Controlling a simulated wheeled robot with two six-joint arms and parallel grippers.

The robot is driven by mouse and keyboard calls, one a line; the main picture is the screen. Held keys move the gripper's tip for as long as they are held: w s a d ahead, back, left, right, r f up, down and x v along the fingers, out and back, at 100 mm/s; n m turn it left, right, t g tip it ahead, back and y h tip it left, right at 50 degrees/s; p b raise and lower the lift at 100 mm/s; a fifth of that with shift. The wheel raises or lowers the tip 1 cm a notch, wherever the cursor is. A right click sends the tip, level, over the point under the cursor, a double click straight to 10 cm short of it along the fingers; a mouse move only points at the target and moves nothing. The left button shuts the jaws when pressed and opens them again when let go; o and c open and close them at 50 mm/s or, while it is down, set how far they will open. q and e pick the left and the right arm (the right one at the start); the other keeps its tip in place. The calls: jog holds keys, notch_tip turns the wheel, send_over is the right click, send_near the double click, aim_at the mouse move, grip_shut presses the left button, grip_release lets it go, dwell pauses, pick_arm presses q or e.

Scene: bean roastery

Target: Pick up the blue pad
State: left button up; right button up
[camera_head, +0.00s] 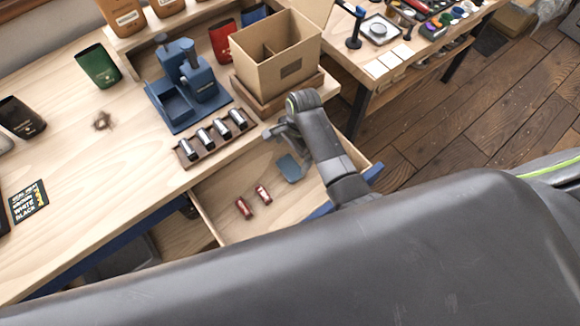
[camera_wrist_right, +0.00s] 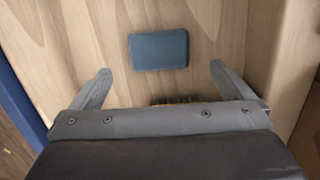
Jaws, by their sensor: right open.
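The blue pad (camera_head: 289,168) lies flat on the floor of an open wooden drawer (camera_head: 222,187) in the head view. In the right wrist view the blue pad (camera_wrist_right: 158,50) is a rounded rectangle, ahead of and between my fingers. My right gripper (camera_head: 278,136) reaches over the drawer beside the pad. In the right wrist view my right gripper (camera_wrist_right: 158,78) has its fingers wide apart with nothing between them, apart from the pad. My left gripper is not seen.
Two small red items (camera_head: 253,202) lie in the drawer left of the pad. A rack with several silver cylinders (camera_head: 212,134) sits at the bench edge. A cardboard box (camera_head: 277,55) and a blue station (camera_head: 184,87) stand behind. Something dark and yellow shows partly behind my gripper in the wrist view.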

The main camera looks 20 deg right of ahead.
aim_at(290, 167)
jog(key=shift+s+a+f, duration=0.1)
jog(key=shift+a+f, duration=0.1)
jog(key=shift+f, duration=1.55)
jog(key=shift+s+a+f, duration=0.1)
jog(key=shift+a+f, duration=0.05)
jog(key=shift+f, duration=1.55)
jog(key=c, duration=0.9)
